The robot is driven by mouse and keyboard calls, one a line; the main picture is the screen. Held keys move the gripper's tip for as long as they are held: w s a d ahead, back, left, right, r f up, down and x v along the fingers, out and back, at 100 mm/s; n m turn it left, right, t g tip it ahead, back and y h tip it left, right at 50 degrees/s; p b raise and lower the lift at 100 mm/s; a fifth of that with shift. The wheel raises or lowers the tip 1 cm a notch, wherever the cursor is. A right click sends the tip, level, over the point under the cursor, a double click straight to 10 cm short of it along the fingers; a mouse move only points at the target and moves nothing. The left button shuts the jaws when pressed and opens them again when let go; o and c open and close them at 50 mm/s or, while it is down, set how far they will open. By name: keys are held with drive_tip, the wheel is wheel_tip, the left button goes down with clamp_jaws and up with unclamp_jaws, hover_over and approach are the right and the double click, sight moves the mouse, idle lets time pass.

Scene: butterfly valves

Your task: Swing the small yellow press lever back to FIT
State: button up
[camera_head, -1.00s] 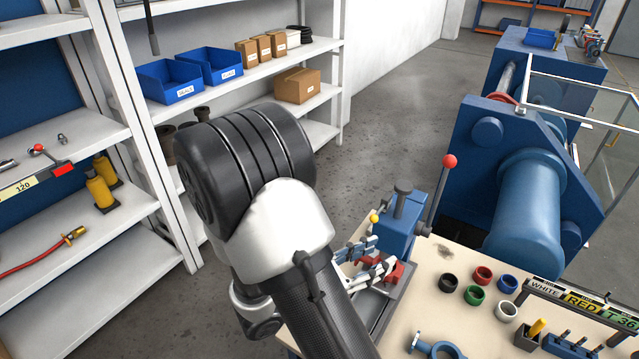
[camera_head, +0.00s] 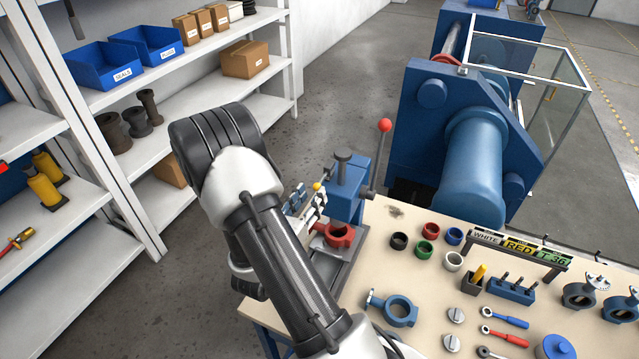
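The press (camera_head: 347,190) is a blue column at the back left of the workbench, with a dark screw on top. A small yellow knob (camera_head: 318,187), which looks like the end of the small press lever, shows at its left side. No FIT mark can be read. My gripper (camera_head: 312,208) is at the left of the press, just below the yellow knob and partly hidden by my arm. Its fingers are small here, and I cannot tell whether they touch the lever. A red valve body (camera_head: 338,236) sits on the press base, right of my gripper.
A long lever with a red ball (camera_head: 384,125) rises right of the press. Several coloured rings (camera_head: 425,249), a blue valve body (camera_head: 398,311) and a sign rack (camera_head: 515,249) are on the bench (camera_head: 385,275). Shelves stand left; a large blue machine (camera_head: 475,150) stands behind.

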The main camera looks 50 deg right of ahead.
sight(315, 190)
drive_tip(key=x, duration=0.6)
drive_tip(key=shift+d+f, duration=0.1)
drive_tip(key=shift+d, duration=0.1)
clamp_jaws()
idle(0.6)
